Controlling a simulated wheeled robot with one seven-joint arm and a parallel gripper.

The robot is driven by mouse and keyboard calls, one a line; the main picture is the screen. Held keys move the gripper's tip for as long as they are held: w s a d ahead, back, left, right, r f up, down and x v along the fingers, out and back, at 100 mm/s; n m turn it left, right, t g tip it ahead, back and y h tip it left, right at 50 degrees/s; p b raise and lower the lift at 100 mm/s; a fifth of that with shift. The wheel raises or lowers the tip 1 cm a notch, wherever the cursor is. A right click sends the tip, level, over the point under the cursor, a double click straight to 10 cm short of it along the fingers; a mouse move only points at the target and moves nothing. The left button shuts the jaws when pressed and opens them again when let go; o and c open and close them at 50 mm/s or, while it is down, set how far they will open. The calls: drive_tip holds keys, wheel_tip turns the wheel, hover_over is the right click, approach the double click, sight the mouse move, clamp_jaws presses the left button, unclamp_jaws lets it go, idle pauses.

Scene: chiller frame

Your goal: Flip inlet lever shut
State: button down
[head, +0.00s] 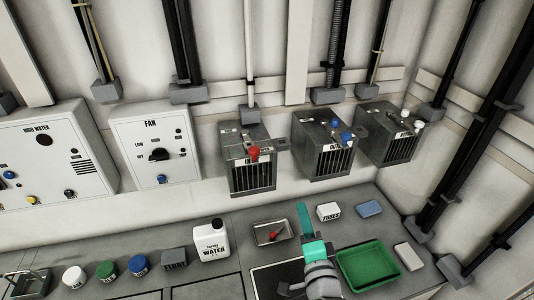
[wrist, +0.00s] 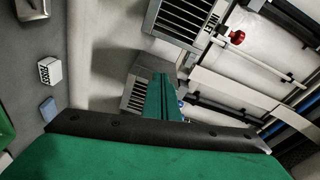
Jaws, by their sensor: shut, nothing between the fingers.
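Three grey vented boxes hang on the wall. The left box (head: 252,178) has a red lever or knob (head: 254,153) on its upper front; its label is too small to read surely. The middle box (head: 323,160) carries blue knobs (head: 337,124). The right box (head: 388,145) carries white knobs (head: 406,112). My teal gripper (head: 302,208) is shut and empty, pointing up below and between the left and middle boxes, apart from both levers in the picture. In the wrist view the red knob (wrist: 236,37) shows beyond the fingers (wrist: 161,78).
A fan panel (head: 152,150) is at left. Pipes run above the boxes.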

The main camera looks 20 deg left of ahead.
drive_tip(key=w+a+r+n+g+y, duration=0.1)
drive_tip(key=r+y, duration=0.1)
drive_tip(key=r, duration=0.5)
drive_tip(key=a+r+n+g+y, duration=0.1)
drive_tip(key=a+r+y, duration=0.1)
drive_tip(key=r, duration=0.4)
drive_tip(key=shift+w+a+r+y, duration=0.3)
drive_tip(key=shift+w+r, duration=0.05)
drive_tip(key=shift+w, duration=0.05)
drive_tip(key=f+x, duration=0.1)
drive_tip(key=x, duration=0.9)
drive_tip(key=s+a, duration=0.2)
drive_tip(key=s, duration=0.1)
drive_tip(key=shift+s+r, duration=0.1)
drive_tip(key=shift+s, duration=0.1)
drive_tip(key=shift+w+d, duration=0.1)
drive_tip(key=shift+w, duration=0.05)
